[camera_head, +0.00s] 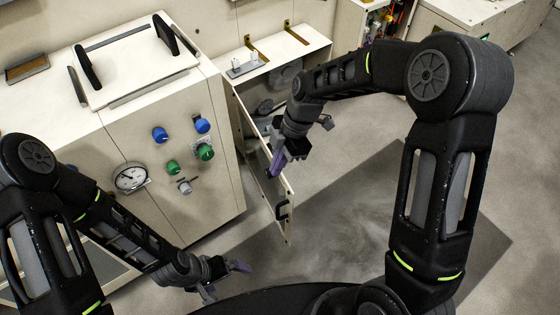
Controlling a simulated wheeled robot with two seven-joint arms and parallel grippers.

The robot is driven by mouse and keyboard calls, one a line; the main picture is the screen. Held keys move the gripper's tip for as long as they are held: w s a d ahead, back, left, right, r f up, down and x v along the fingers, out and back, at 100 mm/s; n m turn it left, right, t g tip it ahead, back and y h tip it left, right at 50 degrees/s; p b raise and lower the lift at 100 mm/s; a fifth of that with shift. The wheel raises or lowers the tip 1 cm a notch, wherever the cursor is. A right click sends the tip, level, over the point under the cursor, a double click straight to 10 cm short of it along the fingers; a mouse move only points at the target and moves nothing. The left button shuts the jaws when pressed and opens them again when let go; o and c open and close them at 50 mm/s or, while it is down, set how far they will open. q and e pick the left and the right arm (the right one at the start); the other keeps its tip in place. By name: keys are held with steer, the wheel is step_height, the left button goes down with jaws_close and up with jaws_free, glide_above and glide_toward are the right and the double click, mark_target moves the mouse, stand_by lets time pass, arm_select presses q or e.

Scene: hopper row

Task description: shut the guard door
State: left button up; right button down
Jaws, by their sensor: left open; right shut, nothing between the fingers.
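The guard door (263,190) is a pale panel that stands open, swung out from the low cabinet (318,45) towards me. A black handle (282,210) sits near its free end. My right gripper (274,170) is shut and empty, with its purple fingers at the door's upper part, above the handle. I cannot tell whether they touch the panel. Part of the door is hidden behind this gripper. My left gripper (228,278) is open and low at the bottom of the view, away from the door.
A larger cabinet (215,170) with blue and green knobs, a gauge (130,177) and a lidded top stands just left of the door. The open cabinet shows grey round parts (287,75) inside. Bare floor (380,200) lies right of the door.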

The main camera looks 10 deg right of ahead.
mark_target(283, 178)
steer(key=f, duration=0.2)
steer(key=d+f, duration=0.1)
steer(key=f, duration=0.4)
steer(key=shift+w+d, duration=0.2)
steer(key=shift+d, duration=0.05)
steer(key=shift+d, duration=0.1)
